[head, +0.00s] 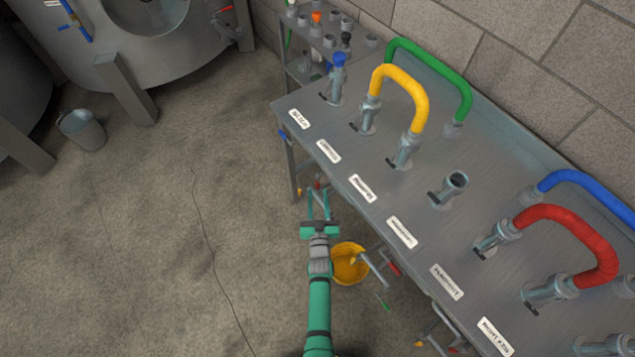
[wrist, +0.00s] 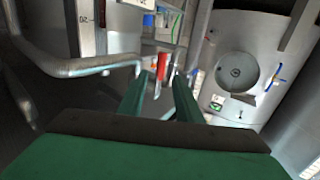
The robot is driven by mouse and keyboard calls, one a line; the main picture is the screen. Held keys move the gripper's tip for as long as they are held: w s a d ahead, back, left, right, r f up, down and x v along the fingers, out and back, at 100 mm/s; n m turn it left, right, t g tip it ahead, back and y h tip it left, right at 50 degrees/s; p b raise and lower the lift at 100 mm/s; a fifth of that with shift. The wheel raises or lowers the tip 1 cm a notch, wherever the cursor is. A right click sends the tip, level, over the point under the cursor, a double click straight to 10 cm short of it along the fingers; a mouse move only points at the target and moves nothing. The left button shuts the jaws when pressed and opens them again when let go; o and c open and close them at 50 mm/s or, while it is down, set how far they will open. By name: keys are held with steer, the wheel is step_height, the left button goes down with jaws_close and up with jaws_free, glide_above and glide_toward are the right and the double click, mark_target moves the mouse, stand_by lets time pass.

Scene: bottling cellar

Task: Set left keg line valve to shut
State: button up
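My gripper (head: 318,205) is beside the near edge of the steel panel table, with its two green fingers apart and nothing visible between them. In the wrist view, the open fingers (wrist: 160,90) point toward a red handle (wrist: 162,66) near the end of a grey pipe (wrist: 85,66). Contact is not visible. In the head view, a small red part (head: 317,186) shows just beyond the fingertips, partly hidden. Another red-handled valve (head: 392,268) juts from below the table edge to the right. I cannot tell which is the left keg line valve, nor its setting.
The steel table (head: 350,150) carries coloured hose loops, including a yellow one (head: 405,85) and a red one (head: 575,230). A yellow bucket (head: 348,266) stands below my gripper. A grey bucket (head: 82,130) and a tank (head: 150,50) are at the left. Open floor lies between.

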mark_target(317, 185)
steer(key=shift+w+a, duration=0.1)
steer(key=shift+w, duration=3.05)
jaws_close()
